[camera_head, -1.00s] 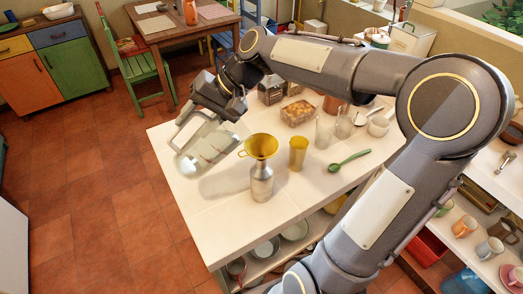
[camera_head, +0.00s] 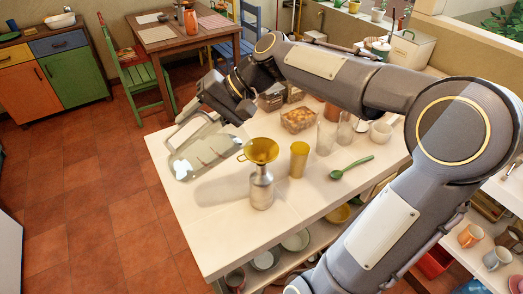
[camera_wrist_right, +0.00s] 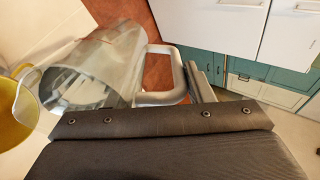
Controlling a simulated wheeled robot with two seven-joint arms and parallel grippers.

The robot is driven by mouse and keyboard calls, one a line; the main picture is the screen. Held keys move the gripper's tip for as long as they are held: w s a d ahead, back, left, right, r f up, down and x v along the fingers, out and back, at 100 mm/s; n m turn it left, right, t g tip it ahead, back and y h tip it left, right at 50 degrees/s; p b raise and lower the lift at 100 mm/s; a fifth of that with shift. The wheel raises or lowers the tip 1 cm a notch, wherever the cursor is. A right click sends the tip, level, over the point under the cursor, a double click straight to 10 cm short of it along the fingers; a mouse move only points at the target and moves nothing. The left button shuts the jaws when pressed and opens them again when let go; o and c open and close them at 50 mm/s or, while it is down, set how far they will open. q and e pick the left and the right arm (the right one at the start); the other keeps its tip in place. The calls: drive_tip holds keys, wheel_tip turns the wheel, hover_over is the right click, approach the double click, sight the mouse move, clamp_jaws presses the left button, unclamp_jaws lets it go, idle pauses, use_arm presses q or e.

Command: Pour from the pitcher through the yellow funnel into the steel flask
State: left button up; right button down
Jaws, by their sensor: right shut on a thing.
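The steel flask (camera_head: 261,188) stands upright on the white counter. The yellow funnel (camera_head: 260,151) sits in its mouth; its rim also shows at the left of the right wrist view (camera_wrist_right: 12,118). The clear pitcher (camera_head: 207,155) is tilted strongly, nearly on its side, with its mouth toward the funnel and close beside its rim. My right gripper (camera_head: 232,108) is shut on the pitcher's handle, which shows in the right wrist view (camera_wrist_right: 172,75). Whether any liquid is leaving the pitcher cannot be told. My left gripper is not in view.
A yellow cup (camera_head: 299,159) stands just right of the flask, and a green spoon (camera_head: 350,168) lies further right. Glass jars (camera_head: 328,134), a mug (camera_head: 381,131) and a basket (camera_head: 298,119) stand behind. The counter's front left is clear.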

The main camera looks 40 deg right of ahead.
sight(205, 114)
drive_tip(key=shift+d+y+b, duration=0.15)
drive_tip(key=shift+y+b, duration=0.15)
drive_tip(key=shift+b, duration=0.3)
drive_tip(key=shift+s+d+r+t+y+b, duration=0.35)
drive_tip(key=shift+r+y+b, duration=0.2)
drive_tip(key=shift+b, duration=0.4)
drive_tip(key=shift+s+d+r+t+y+b, duration=0.2)
drive_tip(key=shift+d+r+t+y+b, duration=0.3)
drive_tip(key=shift+b, duration=0.45)
idle(5.5)
